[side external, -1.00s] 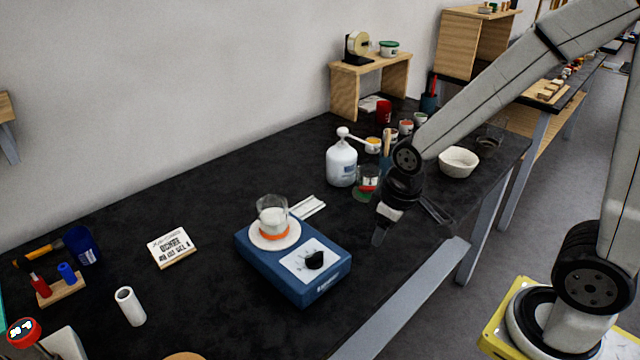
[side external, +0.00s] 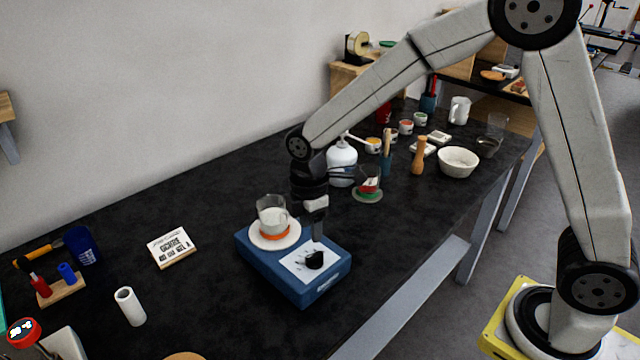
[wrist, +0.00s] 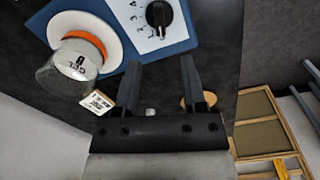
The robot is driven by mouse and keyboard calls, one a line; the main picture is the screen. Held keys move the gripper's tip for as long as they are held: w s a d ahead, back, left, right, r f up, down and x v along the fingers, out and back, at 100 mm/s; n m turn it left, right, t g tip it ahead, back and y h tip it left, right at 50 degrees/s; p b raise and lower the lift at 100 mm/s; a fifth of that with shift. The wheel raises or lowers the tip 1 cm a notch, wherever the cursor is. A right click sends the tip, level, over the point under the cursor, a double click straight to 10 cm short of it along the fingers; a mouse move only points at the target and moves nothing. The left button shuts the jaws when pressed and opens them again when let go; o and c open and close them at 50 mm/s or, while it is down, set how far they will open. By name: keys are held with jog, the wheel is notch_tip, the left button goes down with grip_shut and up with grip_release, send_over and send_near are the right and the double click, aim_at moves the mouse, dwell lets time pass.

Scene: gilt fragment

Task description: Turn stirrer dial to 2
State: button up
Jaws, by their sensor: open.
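The stirrer (side external: 268,273) is a blue box with a white round plate (side external: 288,240) and a white dial panel. Its black dial (side external: 314,260) is on the panel; it also shows at the top of the wrist view (wrist: 159,14), beside small printed numbers. My gripper (side external: 317,238) points down just above the dial. In the wrist view my gripper (wrist: 160,62) has its two fingers apart with nothing between them, and the dial lies beyond the fingertips.
A glass beaker (side external: 272,217) with white contents and an orange band stands on the plate, close to my gripper. A white wash bottle (side external: 341,165) and a glass with red contents (side external: 369,183) stand behind. A sign card (side external: 171,248) lies left. Bench right of the stirrer is clear.

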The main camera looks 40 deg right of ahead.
aim_at(311, 256)
jog(key=shift+f, duration=3.9)
grip_shut()
